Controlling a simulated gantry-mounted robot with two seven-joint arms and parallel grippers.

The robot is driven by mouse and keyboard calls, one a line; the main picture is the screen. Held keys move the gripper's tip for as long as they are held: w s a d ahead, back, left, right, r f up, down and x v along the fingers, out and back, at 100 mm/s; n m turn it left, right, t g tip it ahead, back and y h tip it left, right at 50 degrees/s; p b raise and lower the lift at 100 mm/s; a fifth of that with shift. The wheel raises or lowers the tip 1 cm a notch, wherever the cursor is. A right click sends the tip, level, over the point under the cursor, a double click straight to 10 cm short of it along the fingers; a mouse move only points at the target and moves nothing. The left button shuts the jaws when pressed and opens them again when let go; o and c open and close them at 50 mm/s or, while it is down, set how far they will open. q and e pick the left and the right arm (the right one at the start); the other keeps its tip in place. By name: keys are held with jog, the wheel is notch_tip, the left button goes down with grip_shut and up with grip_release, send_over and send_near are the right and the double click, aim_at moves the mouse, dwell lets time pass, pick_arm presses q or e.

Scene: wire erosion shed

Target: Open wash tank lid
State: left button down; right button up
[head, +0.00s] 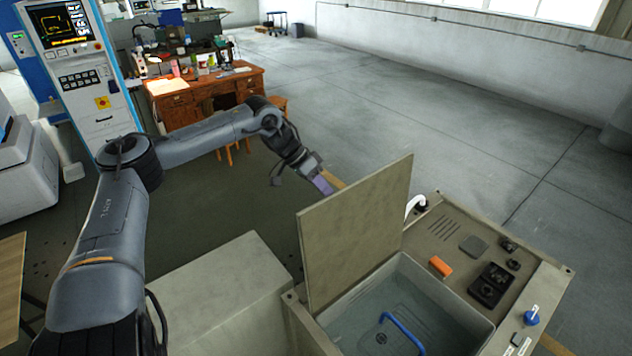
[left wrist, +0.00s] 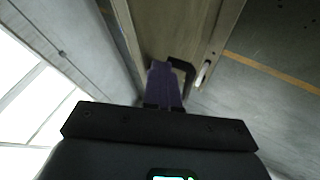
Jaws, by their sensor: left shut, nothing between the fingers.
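The wash tank lid (head: 357,228) stands raised, nearly upright, over the left side of the wash tank (head: 480,335). The tank's opening shows, with liquid and a blue curved handle (head: 403,333) inside. My left gripper (head: 328,183) is behind the lid's upper left edge, shut and empty; whether it touches the lid is unclear. In the left wrist view the purple fingers (left wrist: 163,84) are together beside a dark bracket-shaped handle (left wrist: 184,74) on a beige panel. My right gripper is not in view.
The tank's right deck holds an orange block (head: 441,266), a black device (head: 491,285) and a blue knob (head: 531,315). A grey box (head: 215,290) stands left of the tank. A cluttered wooden desk (head: 205,98) is at the back; open floor lies behind the lid.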

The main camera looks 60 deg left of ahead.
pick_arm(q)
jog(key=w+d, duration=0.1)
jog(key=d, duration=0.5)
jog(key=shift+r, duration=0.4)
jog(key=shift+w+a, duration=0.1)
jog(key=a+p, duration=0.1)
jog(key=a, duration=0.1)
jog(key=a+p, duration=0.1)
jog(key=shift+s+a+r+p, duration=0.3)
jog(key=shift+s+r+p, duration=0.05)
jog(key=shift+s+a+r, duration=0.1)
jog(key=shift+a+r, duration=0.05)
jog(key=shift+a, duration=0.1)
jog(key=d+r+p+v, duration=0.1)
jog(key=p+v, duration=0.1)
jog(key=v, duration=0.6)
jog(key=shift+s+r, duration=0.2)
jog(key=shift+r, duration=0.05)
jog(key=shift+d, duration=0.1)
